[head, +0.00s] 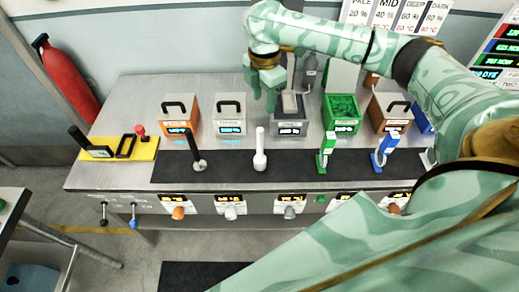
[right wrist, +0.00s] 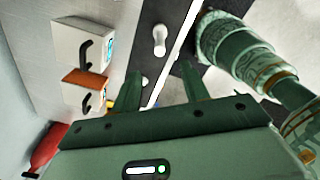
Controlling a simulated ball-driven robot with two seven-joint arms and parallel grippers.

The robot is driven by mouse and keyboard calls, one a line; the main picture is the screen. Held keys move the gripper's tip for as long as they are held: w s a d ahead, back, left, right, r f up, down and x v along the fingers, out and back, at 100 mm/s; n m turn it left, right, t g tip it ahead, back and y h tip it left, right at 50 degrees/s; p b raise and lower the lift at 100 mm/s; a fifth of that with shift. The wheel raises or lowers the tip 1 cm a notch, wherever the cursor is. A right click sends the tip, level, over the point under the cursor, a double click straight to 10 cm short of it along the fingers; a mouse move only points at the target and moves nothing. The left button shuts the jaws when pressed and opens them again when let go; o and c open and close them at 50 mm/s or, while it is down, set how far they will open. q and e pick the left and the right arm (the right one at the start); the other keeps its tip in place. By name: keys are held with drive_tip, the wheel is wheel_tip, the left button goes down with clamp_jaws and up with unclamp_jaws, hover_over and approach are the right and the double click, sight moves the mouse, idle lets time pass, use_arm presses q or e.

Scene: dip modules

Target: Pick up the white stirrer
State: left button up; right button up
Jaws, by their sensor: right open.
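The white stirrer (head: 260,150) stands upright on the black strip of the steel bench in the head view, between a black stirrer (head: 197,152) and a green stirrer (head: 325,152). My right gripper (head: 262,92) is open and empty, pointing down, above and behind the white stirrer, apart from it. In the right wrist view the white stirrer (right wrist: 159,42) shows beyond the open fingers (right wrist: 158,80). Nothing is between the fingers as far as I can tell. My left gripper is not in view.
A blue stirrer (head: 384,150) stands at the right. A yellow plate (head: 124,150) lies at the left. Knobs line the bench front.

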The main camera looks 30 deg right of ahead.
sight(260, 138)
wheel_tip(260, 138, down, 10)
drive_tip(key=b, duration=0.3)
drive_tip(key=shift+a+f, duration=0.1)
drive_tip(key=shift+f, duration=0.15)
drive_tip(key=f, duration=0.1)
drive_tip(key=f+b, duration=0.1)
drive_tip(key=f, duration=0.3)
drive_tip(key=shift+w+a+f+b, duration=0.1)
drive_tip(key=shift+a+f+b, duration=0.15)
drive_tip(key=shift+a+b, duration=0.15)
drive_tip(key=c, duration=1)
